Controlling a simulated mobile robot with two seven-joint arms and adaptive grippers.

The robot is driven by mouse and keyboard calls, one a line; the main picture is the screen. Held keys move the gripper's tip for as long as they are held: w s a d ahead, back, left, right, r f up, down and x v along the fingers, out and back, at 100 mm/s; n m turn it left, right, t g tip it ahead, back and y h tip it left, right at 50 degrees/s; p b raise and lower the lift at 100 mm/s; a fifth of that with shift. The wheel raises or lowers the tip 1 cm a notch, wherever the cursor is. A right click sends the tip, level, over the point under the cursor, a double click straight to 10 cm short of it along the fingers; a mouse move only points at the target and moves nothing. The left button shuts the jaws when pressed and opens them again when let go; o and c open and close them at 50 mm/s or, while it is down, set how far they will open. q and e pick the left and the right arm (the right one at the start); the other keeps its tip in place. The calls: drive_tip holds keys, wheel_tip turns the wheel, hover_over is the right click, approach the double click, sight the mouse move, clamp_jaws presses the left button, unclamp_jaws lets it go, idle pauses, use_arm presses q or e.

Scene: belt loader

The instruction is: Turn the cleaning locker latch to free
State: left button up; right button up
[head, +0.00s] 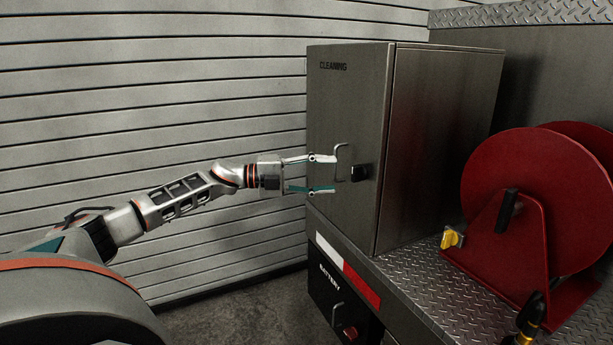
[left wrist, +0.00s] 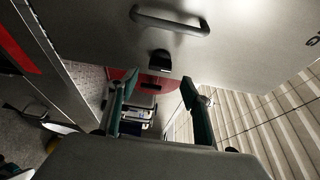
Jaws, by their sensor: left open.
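The cleaning locker (head: 345,100) is a grey metal box marked CLEANING, with its door shut. Its black latch (head: 361,172) sits at the right side of the door front, beside a bent metal handle (head: 340,160). In the left wrist view the latch (left wrist: 160,62) lies ahead of the fingertips, and the handle (left wrist: 170,22) is above it. My left gripper (head: 322,174) is open and empty, level with the latch and just left of it. Its two fingers (left wrist: 156,82) stand apart with the latch roughly between them in the picture. I see no contact with the latch. My right gripper is not in view.
A black battery box (head: 340,305) with a handle is below. The slatted wall (head: 150,110) is behind my left arm.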

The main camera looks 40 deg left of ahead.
use_arm(q)
drive_tip(key=shift+v, duration=2.8)
drive_tip(key=s+d+f+n+t+y, duration=0.15)
drive_tip(key=d+f+n, duration=0.35)
drive_tip(key=d+f, duration=0.65)
drive_tip(key=s+d+f+n+t+y, duration=0.1)
drive_tip(key=s+d+f+n+y, duration=0.35)
drive_tip(key=f, duration=1.25)
drive_tip(key=s+d+f+n+g+y, duration=0.4)
drive_tip(key=s+d+f+n, duration=0.9)
drive_tip(key=s+f, duration=0.7)
drive_tip(key=d, duration=0.3)
drive_tip(key=shift+g, duration=0.25)
